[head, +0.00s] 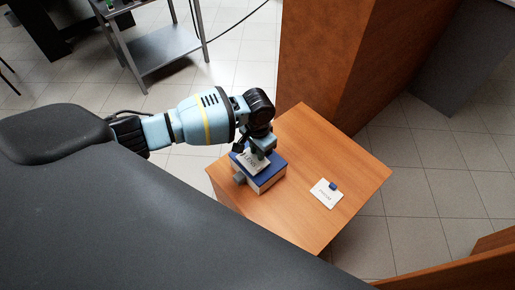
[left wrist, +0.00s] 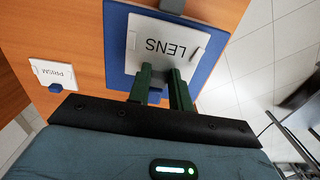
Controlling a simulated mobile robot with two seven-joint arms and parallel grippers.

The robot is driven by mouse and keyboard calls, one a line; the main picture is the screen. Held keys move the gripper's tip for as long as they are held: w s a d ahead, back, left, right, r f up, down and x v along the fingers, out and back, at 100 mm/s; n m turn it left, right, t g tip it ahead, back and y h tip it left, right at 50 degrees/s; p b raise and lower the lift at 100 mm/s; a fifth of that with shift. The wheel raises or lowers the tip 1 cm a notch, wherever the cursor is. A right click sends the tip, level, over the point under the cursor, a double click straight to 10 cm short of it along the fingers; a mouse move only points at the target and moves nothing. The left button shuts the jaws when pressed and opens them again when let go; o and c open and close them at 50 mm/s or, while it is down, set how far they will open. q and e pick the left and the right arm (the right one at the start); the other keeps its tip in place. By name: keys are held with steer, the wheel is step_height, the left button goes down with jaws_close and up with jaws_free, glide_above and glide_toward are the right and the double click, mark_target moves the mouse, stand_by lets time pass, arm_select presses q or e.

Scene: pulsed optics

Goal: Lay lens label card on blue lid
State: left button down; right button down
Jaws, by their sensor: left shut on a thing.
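The white lens label card (head: 251,162) shows its word LENS in the left wrist view (left wrist: 170,40). My left gripper (head: 261,151) is shut on the card's near edge, its green fingers (left wrist: 166,90) reaching over it. The card is over the blue lid (head: 270,172) of a small box; the lid also shows around the card in the left wrist view (left wrist: 115,52). I cannot tell whether the card touches the lid. My gripper hides part of the card and lid in the head view. My right gripper is not in view.
The box stands on a wooden table (head: 303,133). A white PRISM card (head: 325,196) with a blue tab lies to the right of it and also shows in the left wrist view (left wrist: 55,72). A tall wooden cabinet (head: 330,60) stands behind the table.

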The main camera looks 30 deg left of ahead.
arm_select(q)
steer(key=shift+f, duration=0.35)
stand_by(0.6)
steer(key=c, duration=1.2)
jaws_free()
step_height(320, 180, up, 7)
steer(key=shift+f+p, duration=0.15)
steer(key=shift+p, duration=0.45)
steer(key=shift+r, duration=0.6)
